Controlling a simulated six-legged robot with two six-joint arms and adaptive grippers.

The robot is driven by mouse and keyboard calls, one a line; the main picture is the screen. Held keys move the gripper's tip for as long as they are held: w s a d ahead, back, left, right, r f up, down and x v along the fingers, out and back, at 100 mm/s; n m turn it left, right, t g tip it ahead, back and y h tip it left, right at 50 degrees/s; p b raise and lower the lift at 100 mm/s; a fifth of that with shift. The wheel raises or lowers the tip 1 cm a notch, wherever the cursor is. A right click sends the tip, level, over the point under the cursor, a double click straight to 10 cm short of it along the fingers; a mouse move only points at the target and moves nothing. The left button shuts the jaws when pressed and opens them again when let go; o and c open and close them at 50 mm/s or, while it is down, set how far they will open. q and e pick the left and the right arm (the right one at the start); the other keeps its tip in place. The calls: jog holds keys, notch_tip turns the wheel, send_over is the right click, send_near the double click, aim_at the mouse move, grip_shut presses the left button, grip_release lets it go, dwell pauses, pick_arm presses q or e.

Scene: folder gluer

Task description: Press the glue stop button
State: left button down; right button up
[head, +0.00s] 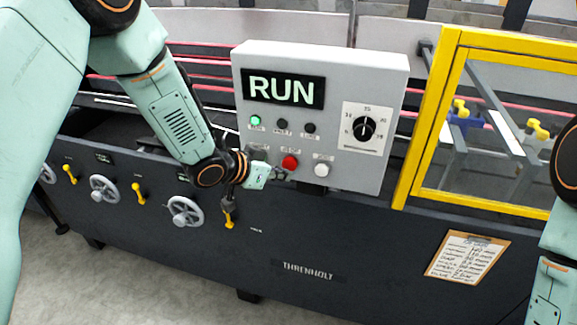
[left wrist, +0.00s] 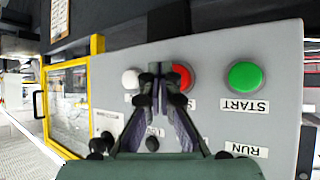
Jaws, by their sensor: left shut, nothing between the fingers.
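The grey control box (head: 222,75) carries a row of buttons low on its face. A red button (head: 289,162) sits in the middle and a white button (head: 322,170) to its right; the white button's small label is too blurred to read. My left gripper (head: 279,174) is shut and empty, just below and left of the red button. In the left wrist view, its fingertips (left wrist: 156,72) overlap the gap between the white button (left wrist: 132,78) and the red button (left wrist: 181,78). Contact cannot be told. My right gripper is out of view.
A green START button (left wrist: 244,76) is beside the red one. Above are a lit RUN display (head: 284,90), small lamps and a black dial (head: 363,129). A yellow-framed guard (head: 424,120) stands right. A clipboard (head: 467,257) hangs on the dark machine front.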

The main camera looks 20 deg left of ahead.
pick_arm(q)
jog(key=shift+w, duration=0.15)
dwell(0.7)
jog(key=shift+w, duration=0.25)
jog(key=shift+w+p, duration=0.4)
jog(key=shift+w, duration=0.15)
dwell(0.8)
jog(key=shift+s, duration=0.95)
jog(key=shift+s+p, duration=0.55)
jog(key=shift+s, duration=1.9)
jog(key=shift+a, duration=0.1)
